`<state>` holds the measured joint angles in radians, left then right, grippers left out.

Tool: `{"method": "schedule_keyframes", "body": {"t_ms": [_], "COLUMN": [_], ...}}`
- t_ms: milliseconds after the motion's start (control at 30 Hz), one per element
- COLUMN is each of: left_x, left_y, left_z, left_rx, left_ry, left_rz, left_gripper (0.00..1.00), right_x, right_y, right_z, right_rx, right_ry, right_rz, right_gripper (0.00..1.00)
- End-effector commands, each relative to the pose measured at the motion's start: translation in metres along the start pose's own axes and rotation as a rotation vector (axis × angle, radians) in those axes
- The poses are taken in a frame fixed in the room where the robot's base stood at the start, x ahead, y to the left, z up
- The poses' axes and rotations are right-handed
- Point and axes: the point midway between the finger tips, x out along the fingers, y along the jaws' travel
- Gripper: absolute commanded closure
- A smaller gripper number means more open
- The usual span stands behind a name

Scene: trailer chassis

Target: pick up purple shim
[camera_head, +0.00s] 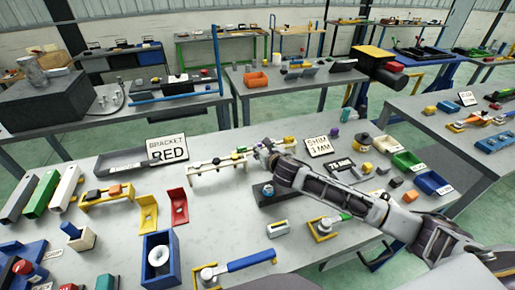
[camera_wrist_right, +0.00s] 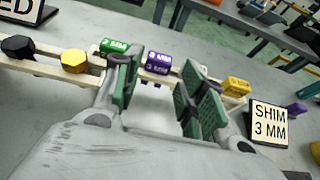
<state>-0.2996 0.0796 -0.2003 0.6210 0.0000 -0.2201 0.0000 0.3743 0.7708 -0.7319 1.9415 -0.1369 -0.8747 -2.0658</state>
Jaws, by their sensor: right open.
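In the right wrist view a purple shim (camera_wrist_right: 158,63) with "3 MM" lettering sits on a pale wooden rack (camera_wrist_right: 40,63). It appears just beyond and between the green pads of my open right gripper (camera_wrist_right: 162,88); contact is not visible. A green shim (camera_wrist_right: 113,45) is to its left, partly behind the left finger, and a yellow shim (camera_wrist_right: 236,86) is to its right. In the head view my right gripper (camera_head: 268,151) is at the right end of the rack (camera_head: 213,174), and the purple shim cannot be made out there. My left gripper is not in view.
A shim sign (camera_wrist_right: 269,122) stands right of the gripper, with another purple piece (camera_wrist_right: 297,108) behind it. A black nut (camera_wrist_right: 17,47) and a yellow nut (camera_wrist_right: 74,62) sit on the rack. In the head view a bracket tray (camera_head: 120,163) lies left of the rack.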

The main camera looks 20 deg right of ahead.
Motion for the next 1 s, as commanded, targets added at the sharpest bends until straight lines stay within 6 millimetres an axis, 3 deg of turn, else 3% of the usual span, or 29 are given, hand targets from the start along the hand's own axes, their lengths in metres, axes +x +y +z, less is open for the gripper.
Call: {"method": "schedule_keyframes", "body": {"t_ms": [200, 733, 1000], "left_x": [-0.001, -0.001, -0.003], "left_y": [0.000, 0.000, 0.000], "left_z": [0.000, 0.000, 0.000], "left_rx": [0.000, 0.000, 0.000], "left_ry": [0.000, 0.000, -0.001], "left_rz": [0.000, 0.000, 0.000], "left_gripper": [0.36, 0.36, 0.36], "right_x": [0.015, 0.019, 0.035], "right_y": [0.000, 0.000, -0.001], "right_z": [0.000, 0.000, -0.001], "right_rx": [0.000, 0.000, 0.001], "right_ry": [0.000, 0.000, 0.000], "right_rz": [0.000, 0.001, 0.000], "right_gripper": [0.59, 0.59, 0.59]}}
